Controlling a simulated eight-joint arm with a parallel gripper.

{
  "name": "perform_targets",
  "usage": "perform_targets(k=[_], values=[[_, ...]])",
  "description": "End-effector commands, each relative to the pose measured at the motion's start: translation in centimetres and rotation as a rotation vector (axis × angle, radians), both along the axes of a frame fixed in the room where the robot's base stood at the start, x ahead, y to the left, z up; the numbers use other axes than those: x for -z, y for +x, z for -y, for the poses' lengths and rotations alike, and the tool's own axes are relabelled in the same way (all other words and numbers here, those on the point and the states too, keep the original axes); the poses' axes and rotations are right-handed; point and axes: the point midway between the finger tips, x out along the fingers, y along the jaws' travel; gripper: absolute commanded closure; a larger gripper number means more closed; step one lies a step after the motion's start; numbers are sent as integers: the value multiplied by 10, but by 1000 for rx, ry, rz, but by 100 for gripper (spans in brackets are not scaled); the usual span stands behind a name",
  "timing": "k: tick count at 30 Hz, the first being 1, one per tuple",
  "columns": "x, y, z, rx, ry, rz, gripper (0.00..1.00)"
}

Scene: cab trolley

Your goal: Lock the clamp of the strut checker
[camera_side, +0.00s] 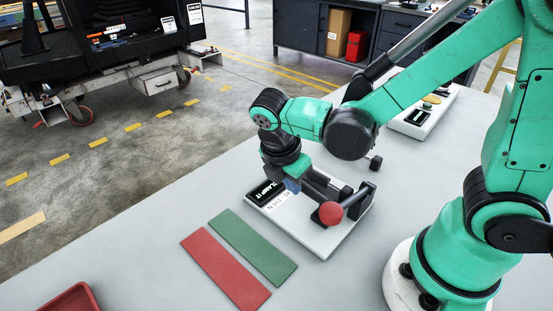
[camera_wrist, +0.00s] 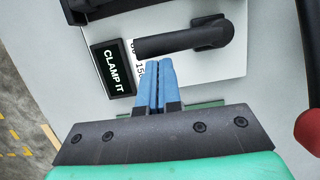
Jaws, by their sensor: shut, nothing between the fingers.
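The strut checker is a white plate (camera_side: 318,240) on the grey table, with a small black display (camera_wrist: 112,69) that reads "CLAMP IT". Black parts stand on the plate, with a red ball knob (camera_side: 330,213) at the front; a red ball (camera_wrist: 309,128) also shows at the right edge of the wrist view. A dark bar with a rounded end (camera_wrist: 190,40) lies just ahead of my fingertips in the wrist view. My gripper (camera_side: 293,187) is over the checker, its blue fingers (camera_wrist: 159,62) together and empty. The gripper and arm hide part of the clamp in the side view.
A red strip (camera_side: 222,268) and a green strip (camera_side: 252,246) lie on the table left of the checker. A red tray (camera_side: 72,300) is at the bottom left. Another white device (camera_side: 420,122) stands behind my arm. The table's left side is mostly clear.

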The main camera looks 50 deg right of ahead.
Motion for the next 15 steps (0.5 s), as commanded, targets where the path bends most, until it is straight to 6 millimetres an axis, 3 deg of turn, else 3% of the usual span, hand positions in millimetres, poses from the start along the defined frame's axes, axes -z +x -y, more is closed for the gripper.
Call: perform_targets(k=[15], values=[[0,2,6,95,0,-1,100]])
